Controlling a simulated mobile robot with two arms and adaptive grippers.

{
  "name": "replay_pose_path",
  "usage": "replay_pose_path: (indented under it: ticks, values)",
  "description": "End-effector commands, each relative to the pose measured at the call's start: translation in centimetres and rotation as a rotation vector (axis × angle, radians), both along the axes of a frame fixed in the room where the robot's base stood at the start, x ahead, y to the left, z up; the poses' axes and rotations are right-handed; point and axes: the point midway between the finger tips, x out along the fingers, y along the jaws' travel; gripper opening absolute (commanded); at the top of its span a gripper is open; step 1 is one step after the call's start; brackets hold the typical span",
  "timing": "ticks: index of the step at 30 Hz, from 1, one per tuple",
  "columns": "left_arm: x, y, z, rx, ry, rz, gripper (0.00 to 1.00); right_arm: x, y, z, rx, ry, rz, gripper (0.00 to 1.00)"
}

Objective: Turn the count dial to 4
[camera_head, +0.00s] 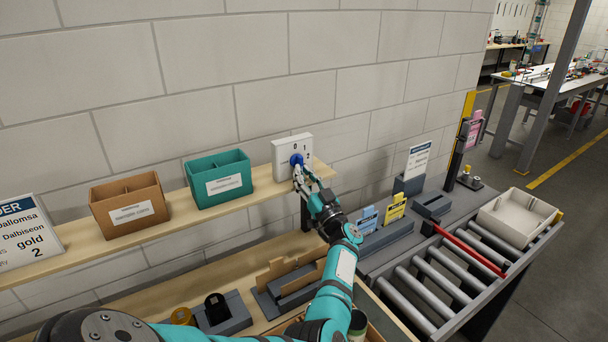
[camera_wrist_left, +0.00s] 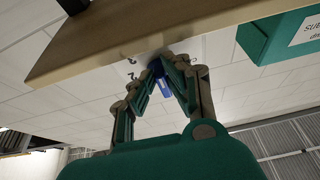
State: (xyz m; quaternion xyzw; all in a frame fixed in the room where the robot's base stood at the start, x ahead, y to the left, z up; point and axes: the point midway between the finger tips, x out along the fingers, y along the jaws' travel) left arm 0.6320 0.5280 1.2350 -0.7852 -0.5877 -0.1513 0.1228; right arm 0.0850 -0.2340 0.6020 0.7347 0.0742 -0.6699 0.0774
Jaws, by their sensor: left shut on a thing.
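The count dial is a white square plate (camera_head: 279,162) with a blue knob (camera_head: 296,159), standing on the wooden shelf against the wall. My left gripper (camera_head: 299,171) reaches up from below right and is shut on the blue knob. In the left wrist view the blue knob (camera_wrist_left: 160,70) sits between the fingertips (camera_wrist_left: 167,72), and a 2 shows beside it. Which digit the knob points at cannot be told. My right gripper is not in view.
On the shelf (camera_head: 75,243), a teal bin (camera_head: 221,198), a brown bin (camera_head: 129,222) and an order sign (camera_head: 28,238) reading "gold 2" stand left of the dial. Below are a workbench with holders and, at right, a roller conveyor (camera_head: 440,285) with a pale tray (camera_head: 515,218).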

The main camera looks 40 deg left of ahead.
Motion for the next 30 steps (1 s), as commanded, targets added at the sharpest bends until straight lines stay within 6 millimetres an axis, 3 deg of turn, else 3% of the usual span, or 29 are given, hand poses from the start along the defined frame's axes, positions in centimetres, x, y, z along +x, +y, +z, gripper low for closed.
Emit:
replay_pose_path:
  ticks: [2, 3, 8, 17, 30]
  values:
    - [0.0, 0.1, 0.3, 0.005, 0.0, 0.002, 0.0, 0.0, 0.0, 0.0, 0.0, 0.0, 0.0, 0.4]
    - [0.0, 0.1, 0.3, 0.005, 0.0, 0.002, 0.16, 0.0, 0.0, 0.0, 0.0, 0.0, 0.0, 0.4]
    - [0.0, 0.1, 0.2, 0.004, -0.001, 0.001, 0.35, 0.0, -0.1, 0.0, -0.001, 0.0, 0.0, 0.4]
    - [-0.1, -0.3, -0.1, 0.001, 0.001, 0.0, 0.35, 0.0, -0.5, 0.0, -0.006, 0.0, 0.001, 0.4]
    - [-1.7, -5.9, -2.6, 0.002, 0.001, 0.001, 0.35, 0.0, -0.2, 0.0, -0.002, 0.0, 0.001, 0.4]
